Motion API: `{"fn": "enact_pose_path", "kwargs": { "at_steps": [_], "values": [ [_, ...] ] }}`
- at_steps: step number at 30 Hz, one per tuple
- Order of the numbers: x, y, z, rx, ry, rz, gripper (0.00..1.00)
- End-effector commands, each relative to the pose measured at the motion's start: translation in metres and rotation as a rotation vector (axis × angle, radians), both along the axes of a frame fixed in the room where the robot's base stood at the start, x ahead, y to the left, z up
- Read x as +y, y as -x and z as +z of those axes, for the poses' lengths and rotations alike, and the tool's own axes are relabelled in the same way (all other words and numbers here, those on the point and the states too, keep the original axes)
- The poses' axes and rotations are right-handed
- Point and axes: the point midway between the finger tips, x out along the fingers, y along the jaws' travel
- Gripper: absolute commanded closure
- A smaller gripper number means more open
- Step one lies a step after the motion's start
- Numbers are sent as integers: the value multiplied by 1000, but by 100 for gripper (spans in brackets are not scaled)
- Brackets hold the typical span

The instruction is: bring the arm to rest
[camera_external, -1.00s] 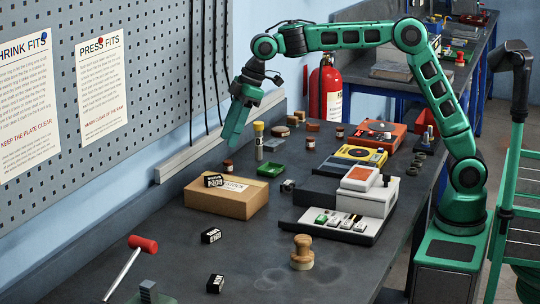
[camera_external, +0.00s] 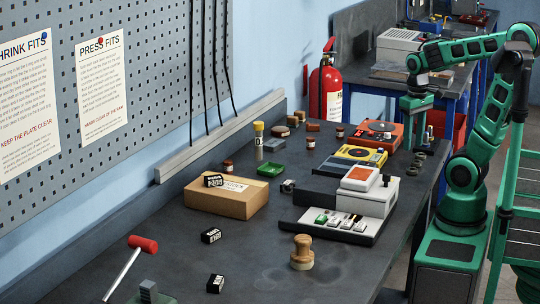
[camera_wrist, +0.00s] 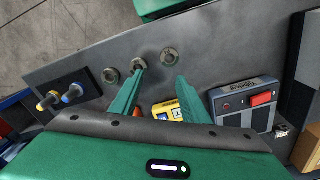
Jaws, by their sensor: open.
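Below and beyond the fingers lie several grey rings (camera_wrist: 168,55) on the dark bench top (camera_wrist: 230,50). A yellow device (camera_wrist: 165,108) shows partly between the fingers.
The orange device (camera_external: 382,130), yellow device (camera_external: 352,157) and white press-like device (camera_external: 368,195) stand along the bench. A green rack (camera_external: 520,190) stands right of my arm.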

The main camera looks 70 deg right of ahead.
Motion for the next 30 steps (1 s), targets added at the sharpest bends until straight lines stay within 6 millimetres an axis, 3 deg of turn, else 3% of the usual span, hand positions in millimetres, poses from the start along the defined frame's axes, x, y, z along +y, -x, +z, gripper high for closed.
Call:
{"fn": "enact_pose_path", "kwargs": {
  "at_steps": [1, 3, 8, 21, 24, 26, 28, 30],
  "values": [
    [-1, 18, -7, 7, -8, -37, 58],
    [0, 34, -15, 17, -17, -71, 58],
    [0, 47, -21, 26, -24, -99, 58],
    [0, 46, -21, 26, -24, -96, 55],
    [0, 33, -26, 42, -23, -96, 55],
    [0, 43, -20, 26, -23, -90, 55],
    [0, 35, -16, 20, -20, -68, 55],
    [1, 15, -9, 15, -12, -20, 55]
  ]
}}
